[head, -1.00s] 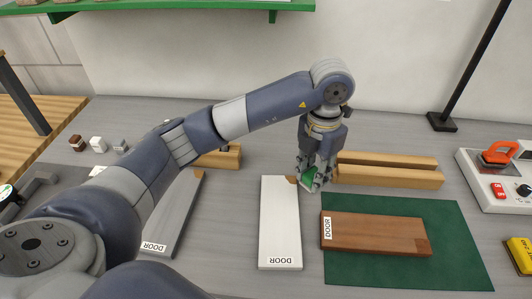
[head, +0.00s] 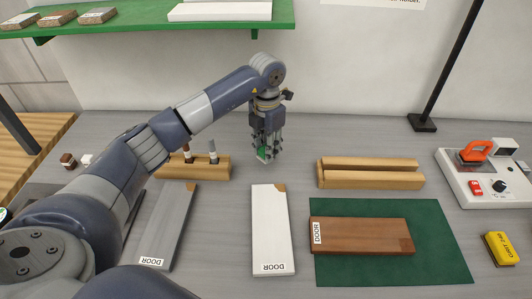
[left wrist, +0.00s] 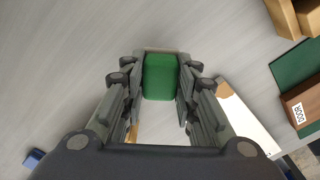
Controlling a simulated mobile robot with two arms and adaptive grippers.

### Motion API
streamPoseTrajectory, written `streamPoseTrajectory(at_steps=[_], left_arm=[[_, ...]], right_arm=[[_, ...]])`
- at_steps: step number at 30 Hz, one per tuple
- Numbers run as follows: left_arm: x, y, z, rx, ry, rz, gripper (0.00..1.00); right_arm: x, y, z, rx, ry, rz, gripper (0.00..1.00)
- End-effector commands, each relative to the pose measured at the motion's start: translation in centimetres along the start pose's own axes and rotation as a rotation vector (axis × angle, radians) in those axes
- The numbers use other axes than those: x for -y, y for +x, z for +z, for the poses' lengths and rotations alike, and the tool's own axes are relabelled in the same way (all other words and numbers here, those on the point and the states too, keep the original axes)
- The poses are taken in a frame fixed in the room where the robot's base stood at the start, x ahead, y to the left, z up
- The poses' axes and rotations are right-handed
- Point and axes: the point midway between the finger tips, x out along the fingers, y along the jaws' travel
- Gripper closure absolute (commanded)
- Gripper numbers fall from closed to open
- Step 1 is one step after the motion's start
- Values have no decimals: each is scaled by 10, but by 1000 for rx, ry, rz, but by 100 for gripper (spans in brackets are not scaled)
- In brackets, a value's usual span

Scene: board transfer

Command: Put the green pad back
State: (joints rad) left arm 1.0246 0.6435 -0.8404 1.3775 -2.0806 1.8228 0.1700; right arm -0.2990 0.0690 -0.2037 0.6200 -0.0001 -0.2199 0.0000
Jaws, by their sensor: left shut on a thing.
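My left gripper (head: 265,150) is shut on the green pad (head: 263,154), above the grey table behind the white door board. In the left wrist view the green pad (left wrist: 160,77) sits between the fingers, with a pale layer at its far edge. The white door board (head: 270,230) lies upright in the picture, with a brown patch at its top right corner. A wooden holder (head: 190,168) with two handled tools standing in it is left of the gripper. My right gripper is not in view.
A grey door board (head: 167,228) lies left and a brown one (head: 370,236) on a dark green mat (head: 438,232). A slotted wooden block (head: 370,180), a white switch box (head: 485,180) and a yellow grit block (head: 501,248) are to the right. A green shelf (head: 150,22) overhangs the back.

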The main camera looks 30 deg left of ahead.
Motion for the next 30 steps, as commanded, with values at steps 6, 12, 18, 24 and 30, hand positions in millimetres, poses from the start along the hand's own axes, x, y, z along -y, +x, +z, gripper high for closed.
streamPoseTrajectory(at_steps=[6,12,18,24,30], left_arm=[[-4,26,-1,-4,-3,-1,91],[-4,35,0,1,-1,0,91],[-4,39,0,0,-1,1,91],[-4,38,0,-1,-1,1,52],[-4,38,0,-1,-1,1,52]], right_arm=[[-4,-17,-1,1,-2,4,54],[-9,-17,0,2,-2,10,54],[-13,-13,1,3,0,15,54],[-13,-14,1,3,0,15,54],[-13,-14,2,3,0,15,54]])
